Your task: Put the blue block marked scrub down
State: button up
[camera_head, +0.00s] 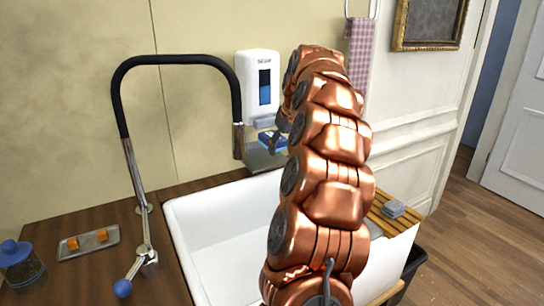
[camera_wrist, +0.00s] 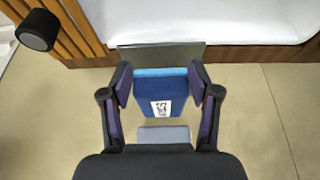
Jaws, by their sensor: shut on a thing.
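The blue block (camera_wrist: 158,100) has a lighter blue edge and a white label with dark marks too small to read. It sits between the two fingertips of my gripper (camera_wrist: 160,88), which is shut on it. In the head view the blue block (camera_head: 268,139) shows partly, beside my gripper (camera_head: 280,134) and below the white dispenser (camera_head: 258,82). A grey metal ledge (camera_wrist: 160,57) shows just past the block in the wrist view, and under it in the head view. I cannot tell whether the block touches the ledge. My arm hides part of this area in the head view.
A black and chrome tap (camera_head: 178,60) arches left of the block, over a white sink (camera_head: 215,225). A small tray (camera_head: 88,246) with orange pieces and a blue-lidded jar (camera_head: 20,266) stand on the counter at left. A slatted wooden board (camera_head: 383,222) bears grey items at right.

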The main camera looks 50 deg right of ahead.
jog(key=p, duration=0.1)
send_over(272, 165)
jog(key=s, duration=0.2)
jog(key=shift+w+a, duration=0.2)
jog(key=shift+w+d, duration=0.1)
jog(key=shift+w, duration=0.5)
jog(key=shift+f+p, duration=0.85)
jog(key=shift+f, duration=2.05)
jog(key=shift+w+d+f, duration=0.1)
jog(key=shift+w+f, duration=0.1)
jog(key=shift+f, duration=0.4)
jog(key=shift+s+f, duration=0.1)
jog(key=shift+f, duration=0.35)
jog(key=shift+s+f, duration=0.1)
jog(key=shift+f, duration=0.2)
jog(key=o, duration=1.2)
jog(key=shift+f, duration=0.2)
jog(key=shift+r, duration=0.15)
